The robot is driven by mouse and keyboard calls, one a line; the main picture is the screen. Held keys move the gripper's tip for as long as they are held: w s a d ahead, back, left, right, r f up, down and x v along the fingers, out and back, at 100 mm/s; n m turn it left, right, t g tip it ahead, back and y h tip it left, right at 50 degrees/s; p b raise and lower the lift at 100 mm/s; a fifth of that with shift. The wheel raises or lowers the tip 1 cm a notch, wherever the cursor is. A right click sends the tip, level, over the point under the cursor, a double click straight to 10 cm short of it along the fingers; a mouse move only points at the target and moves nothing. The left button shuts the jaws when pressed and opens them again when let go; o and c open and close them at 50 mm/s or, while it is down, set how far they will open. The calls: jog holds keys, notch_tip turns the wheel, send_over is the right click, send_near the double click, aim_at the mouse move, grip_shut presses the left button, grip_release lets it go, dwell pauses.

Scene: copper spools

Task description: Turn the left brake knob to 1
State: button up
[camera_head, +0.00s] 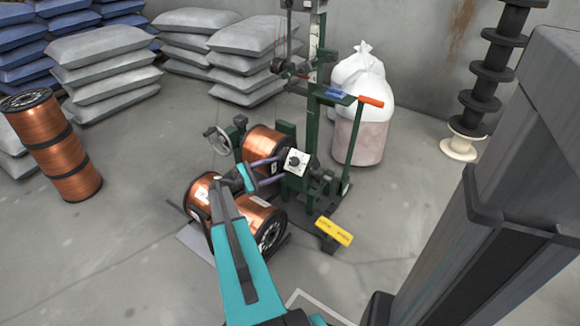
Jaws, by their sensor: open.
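A white square dial plate (303,168) with a dark knob (294,161) at its middle sits on the front of the green winding machine (312,192). It is the only such dial I can make out. The knob's setting and any numbers are too small to read. My gripper (282,167) reaches in from the left, with its two bluish fingers apart and nothing visible between them. Its fingertips are close to the plate's left edge, short of the knob in the picture. I cannot tell whether they touch the plate.
A copper spool (263,142) sits in the machine behind my gripper. More copper spools (203,187) lie below my arm. A handwheel (217,140) stands left, an orange-handled lever (357,130) right, and a yellow-labelled pedal (333,231) in front.

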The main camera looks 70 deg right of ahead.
aim_at(290, 162)
jog(key=b+x, duration=0.2)
jog(key=x, duration=0.5)
jog(key=shift+s+d, duration=0.2)
jog(key=shift+d, duration=0.05)
jog(key=c, duration=1)
jog(key=shift+w+d+r+m+y+p, duration=0.1)
jog(key=shift+m+y+p, duration=0.2)
jog(key=shift+m+p, duration=0.2)
jog(key=shift+w+d+r+m+y+p, duration=0.1)
jog(key=shift+m+y+p, duration=0.25)
jog(key=shift+p, duration=0.25)
jog(key=shift+c, duration=0.2)
jog(key=shift+m+g+y+p, duration=0.7)
jog(key=shift+m+y+p, duration=0.35)
jog(key=shift+m, duration=0.2)
jog(key=shift+f, duration=0.1)
jog(key=o, duration=1)
jog(key=shift+a, duration=0.1)
jog(key=shift+o, duration=0.2)
